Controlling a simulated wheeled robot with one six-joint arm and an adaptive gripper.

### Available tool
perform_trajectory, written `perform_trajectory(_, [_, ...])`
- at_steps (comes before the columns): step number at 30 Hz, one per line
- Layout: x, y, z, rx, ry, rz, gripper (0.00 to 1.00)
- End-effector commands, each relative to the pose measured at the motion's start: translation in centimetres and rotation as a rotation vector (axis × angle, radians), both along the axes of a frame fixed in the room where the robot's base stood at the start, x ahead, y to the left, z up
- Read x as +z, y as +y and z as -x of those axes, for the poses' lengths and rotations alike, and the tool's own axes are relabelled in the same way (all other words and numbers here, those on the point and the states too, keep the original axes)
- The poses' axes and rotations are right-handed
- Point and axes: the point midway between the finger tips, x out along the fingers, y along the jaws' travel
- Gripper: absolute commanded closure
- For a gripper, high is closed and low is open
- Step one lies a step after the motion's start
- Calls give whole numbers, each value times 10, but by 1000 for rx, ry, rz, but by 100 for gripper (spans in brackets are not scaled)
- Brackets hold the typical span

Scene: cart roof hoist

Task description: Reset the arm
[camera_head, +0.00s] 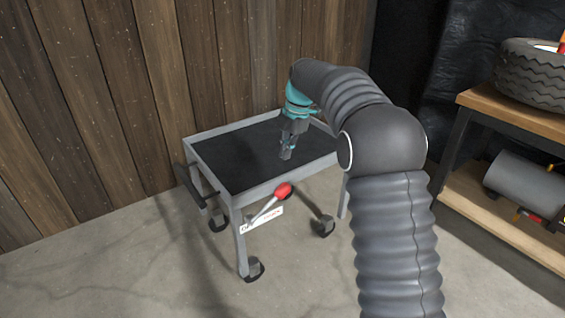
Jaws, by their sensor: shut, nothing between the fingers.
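My arm rises at the right of the head view, bends at a dark elbow and reaches left over a grey cart. My gripper (286,154) points down above the black top of the cart (225,165). Its fingers are shut and hold nothing. I cannot tell the exact gap between the fingertips and the cart top. The cart top is bare apart from the part my arm hides. A lever with a red knob (283,190) sticks out at the cart's front side, beside a white label (270,217).
A wooden shelf (520,118) at the right carries a tire (530,75) on top and a grey cylinder (525,185) below. A plank wall (120,90) stands behind the cart. The concrete floor at the front left (110,270) is clear.

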Motion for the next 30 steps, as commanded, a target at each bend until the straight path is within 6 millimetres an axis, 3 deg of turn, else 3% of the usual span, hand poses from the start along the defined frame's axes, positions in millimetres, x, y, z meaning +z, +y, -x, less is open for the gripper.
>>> perform_trajectory(5, [7,-3,-1,-37,6,1,100])
perform_trajectory(10, [7,-4,-7,-267,26,0,100])
perform_trajectory(16, [-33,-13,4,-689,122,43,100])
perform_trajectory(21, [-42,-31,38,-1056,172,75,100])
perform_trajectory(30, [-19,-83,128,-1660,184,47,100])
